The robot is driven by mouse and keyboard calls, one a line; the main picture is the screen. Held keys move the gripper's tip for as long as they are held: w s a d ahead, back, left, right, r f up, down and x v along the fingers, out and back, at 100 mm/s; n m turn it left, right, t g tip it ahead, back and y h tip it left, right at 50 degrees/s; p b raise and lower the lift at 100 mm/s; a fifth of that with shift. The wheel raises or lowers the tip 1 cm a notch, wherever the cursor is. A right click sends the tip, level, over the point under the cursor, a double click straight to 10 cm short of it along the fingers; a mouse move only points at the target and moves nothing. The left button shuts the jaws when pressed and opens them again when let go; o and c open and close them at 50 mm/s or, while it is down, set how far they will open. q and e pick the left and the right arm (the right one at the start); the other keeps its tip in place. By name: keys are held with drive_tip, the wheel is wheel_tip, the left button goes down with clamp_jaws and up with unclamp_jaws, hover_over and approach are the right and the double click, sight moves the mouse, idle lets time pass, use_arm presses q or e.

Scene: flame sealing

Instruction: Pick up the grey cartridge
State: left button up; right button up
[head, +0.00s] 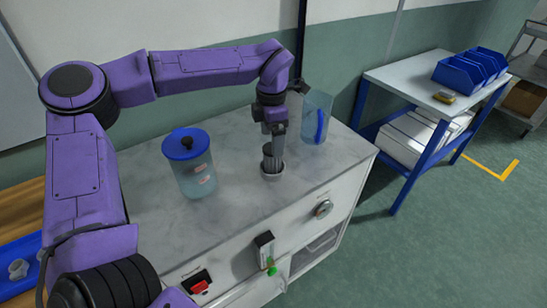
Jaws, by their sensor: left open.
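My left gripper (275,140) points down over the marble-topped bench and is open. My right gripper is not in view.
A clear jar with a blue lid (187,145) stands to the left on the bench (235,205). A clear container with a blue piece (317,118) stands behind right. A blue tray (20,283) lies far left. A side table (405,75) with blue bins (470,67) stands right.

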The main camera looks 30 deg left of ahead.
sight(272, 160)
use_arm(q)
drive_tip(key=f, duration=0.3)
drive_tip(key=f+p, duration=0.1)
drive_tip(key=f, duration=0.1)
drive_tip(key=shift+w+a+f, duration=0.15)
drive_tip(key=shift+w+f, duration=0.05)
drive_tip(key=shift+w, duration=0.2)
drive_tip(key=shift+f, duration=0.3)
drive_tip(key=c, duration=1.1)
drive_tip(key=shift+c, duration=0.2)
